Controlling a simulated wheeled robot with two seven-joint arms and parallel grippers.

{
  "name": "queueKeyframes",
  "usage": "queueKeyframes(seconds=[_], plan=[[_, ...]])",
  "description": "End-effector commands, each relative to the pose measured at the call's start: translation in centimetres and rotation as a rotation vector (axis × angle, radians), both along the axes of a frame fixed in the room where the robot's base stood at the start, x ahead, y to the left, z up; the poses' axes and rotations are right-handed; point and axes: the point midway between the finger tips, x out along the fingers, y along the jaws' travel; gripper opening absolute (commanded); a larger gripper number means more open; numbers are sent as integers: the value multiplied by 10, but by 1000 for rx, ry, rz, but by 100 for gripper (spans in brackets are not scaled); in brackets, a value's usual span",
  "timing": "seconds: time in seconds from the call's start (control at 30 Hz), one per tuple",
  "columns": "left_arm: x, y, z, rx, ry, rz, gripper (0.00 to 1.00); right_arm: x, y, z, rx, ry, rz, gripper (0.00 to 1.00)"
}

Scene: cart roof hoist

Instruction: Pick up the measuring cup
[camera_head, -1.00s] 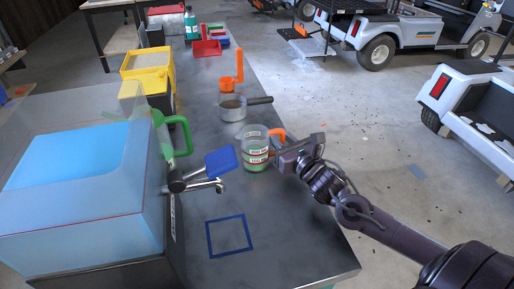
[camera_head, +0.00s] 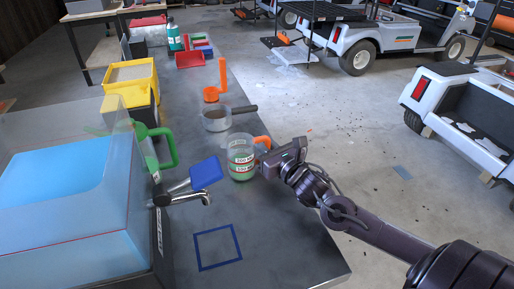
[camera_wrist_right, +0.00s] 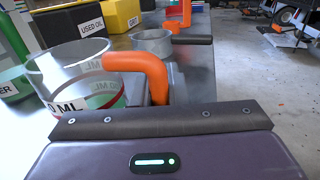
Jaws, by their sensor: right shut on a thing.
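The clear measuring cup (camera_head: 241,160) with an orange handle (camera_head: 264,142) stands upright on the dark bench. It has printed labels and green low on its side. My right gripper (camera_head: 267,158) is at the cup's right side, shut on its handle. In the right wrist view, the cup (camera_wrist_right: 78,72) is at the left and its orange handle (camera_wrist_right: 140,64) runs down behind the dark gripper edge. The fingertips are hidden there. My left gripper is not in view.
A clear tank with blue contents (camera_head: 60,180) and a blue-levered tap (camera_head: 205,172) stands left of the cup. A blue taped square (camera_head: 218,264) marks the bench in front. A pot (camera_head: 215,120), orange item (camera_head: 211,94) and yellow bin (camera_head: 133,78) are behind.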

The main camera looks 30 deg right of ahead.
Motion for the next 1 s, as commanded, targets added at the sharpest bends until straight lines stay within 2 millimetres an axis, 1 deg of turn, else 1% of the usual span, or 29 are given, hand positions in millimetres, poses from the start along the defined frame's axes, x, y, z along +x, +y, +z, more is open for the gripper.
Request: queueKeyframes(seconds=[0.17,0.27,0.37,0.5,0.6,0.7,0.8,1.0], plan=[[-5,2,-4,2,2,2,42,0,0,21,-2,-4,1,0],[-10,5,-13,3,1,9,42,0,0,41,-3,-6,2,0],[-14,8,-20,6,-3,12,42,0,0,68,-5,-7,1,0],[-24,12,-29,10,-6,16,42,0,1,111,-5,-7,2,0],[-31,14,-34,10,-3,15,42,0,0,139,-5,-7,2,0],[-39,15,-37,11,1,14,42,0,0,161,-4,-6,0,0],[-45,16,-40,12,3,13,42,0,0,179,-3,-6,0,0],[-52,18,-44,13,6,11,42,0,0,197,-1,-4,0,0]])
